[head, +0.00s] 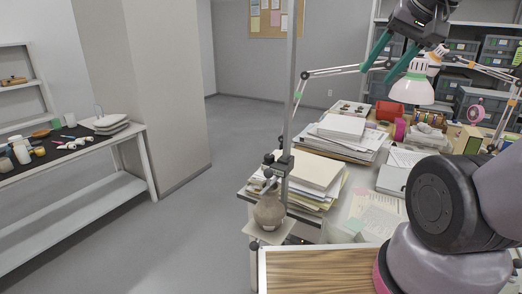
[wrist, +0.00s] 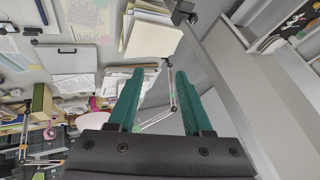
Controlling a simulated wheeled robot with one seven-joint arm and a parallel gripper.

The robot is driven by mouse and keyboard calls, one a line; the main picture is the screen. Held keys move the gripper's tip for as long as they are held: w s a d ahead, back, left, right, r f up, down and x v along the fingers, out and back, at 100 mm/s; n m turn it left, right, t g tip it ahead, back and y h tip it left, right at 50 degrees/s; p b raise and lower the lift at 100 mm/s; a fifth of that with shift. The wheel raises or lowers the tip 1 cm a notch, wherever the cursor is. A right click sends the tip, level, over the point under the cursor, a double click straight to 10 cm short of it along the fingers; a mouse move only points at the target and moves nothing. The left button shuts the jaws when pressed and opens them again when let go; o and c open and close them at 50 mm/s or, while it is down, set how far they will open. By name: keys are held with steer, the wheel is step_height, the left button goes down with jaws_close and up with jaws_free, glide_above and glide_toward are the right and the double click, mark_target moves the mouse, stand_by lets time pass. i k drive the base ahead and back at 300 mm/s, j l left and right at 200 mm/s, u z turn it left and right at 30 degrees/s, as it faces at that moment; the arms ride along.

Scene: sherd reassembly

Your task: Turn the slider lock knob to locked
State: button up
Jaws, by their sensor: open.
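The grey upright post (head: 291,95) stands at the front left of the desk. A dark slider (head: 283,165) sits on it, with a small dark knob (head: 269,158) at its left side. The knob is too small to tell whether it is locked. A beige pot (head: 269,210) stands beside the post below the slider. My gripper (head: 377,75) is high at the upper right, well apart from the slider, with its green fingers open and empty. In the wrist view my gripper (wrist: 160,72) also shows open, and a dark block (wrist: 183,13) shows at the top.
The desk holds paper stacks (head: 340,130), a lamp (head: 412,88) and a wooden board (head: 320,270) at its front. A side table (head: 145,155) with small items stands at left. Shelves with grey bins (head: 495,45) are behind. The floor between the tables is clear.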

mark_target(269, 158)
steer(key=i+j+z, duration=0.2)
steer(key=j, duration=0.35)
steer(key=j+z, duration=0.25)
steer(key=j, duration=0.3)
steer(key=i+j+z, duration=0.2)
steer(key=j, duration=0.4)
steer(key=k+j+z, duration=0.2)
steer(key=j, duration=0.4)
steer(key=j+z, duration=0.2)
steer(key=j, duration=0.4)
steer(key=j+z, duration=0.25)
steer(key=j, duration=0.35)
steer(key=k+j+z, duration=0.2)
steer(key=j, duration=0.4)
steer(key=k+j+z, duration=0.2)
steer(key=j, duration=0.35)
steer(key=i, duration=0.1)
